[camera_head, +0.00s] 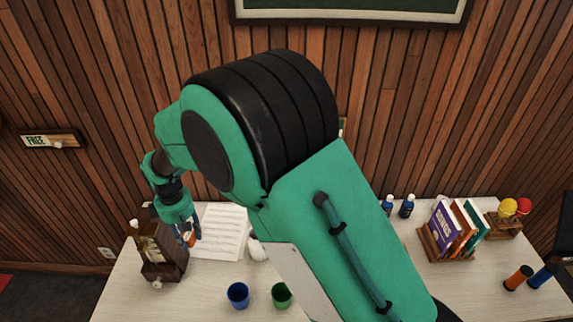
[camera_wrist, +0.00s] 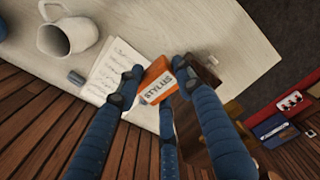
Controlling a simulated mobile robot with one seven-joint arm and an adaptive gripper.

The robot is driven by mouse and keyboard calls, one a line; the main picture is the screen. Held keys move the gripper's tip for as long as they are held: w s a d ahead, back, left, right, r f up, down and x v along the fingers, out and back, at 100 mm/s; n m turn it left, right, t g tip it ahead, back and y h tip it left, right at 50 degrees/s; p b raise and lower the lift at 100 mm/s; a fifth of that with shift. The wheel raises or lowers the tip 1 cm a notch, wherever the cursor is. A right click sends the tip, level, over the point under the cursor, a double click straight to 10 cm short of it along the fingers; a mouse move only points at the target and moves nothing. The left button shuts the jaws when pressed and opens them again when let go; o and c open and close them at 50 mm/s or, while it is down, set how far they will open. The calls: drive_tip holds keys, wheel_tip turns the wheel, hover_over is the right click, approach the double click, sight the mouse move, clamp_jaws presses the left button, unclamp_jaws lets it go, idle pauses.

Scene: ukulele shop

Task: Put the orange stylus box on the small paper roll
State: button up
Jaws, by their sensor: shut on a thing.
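The orange stylus box (camera_wrist: 158,80), lettered "STYLUS", is held between the blue fingertips of my gripper (camera_wrist: 157,88) in the wrist view. In the head view a bit of its orange (camera_head: 187,236) shows at my gripper (camera_head: 188,228), over the table's left part, beside the sheet music. No paper roll can be named for sure. A small pale object (camera_head: 157,284) in front of the dark wooden box may be it; it seems to show in the wrist view too (camera_wrist: 213,60). A small grey cylinder (camera_wrist: 77,77) lies by the sheet music.
The dark wooden box (camera_head: 172,262) with a bottle (camera_head: 136,228) stands close to my gripper. Sheet music (camera_head: 219,231), a white mug (camera_wrist: 68,36), a blue cup (camera_head: 238,294) and a green cup (camera_head: 281,294) are nearby. My arm hides the table's middle.

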drive_tip(key=w+d+m+p, duration=0.1)
drive_tip(key=w+d+m, duration=0.2)
drive_tip(key=w+d, duration=0.7)
drive_tip(key=w+d+m+p, duration=0.1)
drive_tip(key=w+d+m, duration=0.2)
drive_tip(key=d, duration=1.3)
drive_tip(key=w+d+m, duration=0.2)
drive_tip(key=w+d, duration=0.5)
drive_tip(key=d, duration=0.6)
drive_tip(key=s+d+m+p, duration=0.3)
drive_tip(key=d+m, duration=0.5)
drive_tip(key=d, duration=3.1)
drive_tip(key=shift+s+a+f+b, duration=0.1)
drive_tip(key=shift+s+f, duration=0.05)
drive_tip(key=shift+f, duration=0.7)
drive_tip(key=shift+s+a+f+b, duration=0.1)
drive_tip(key=shift+a+f+b, duration=0.05)
drive_tip(key=shift+f, duration=0.7)
drive_tip(key=shift+s+a+f+b, duration=0.1)
drive_tip(key=shift+s+f, duration=0.05)
drive_tip(key=shift+f, duration=0.7)
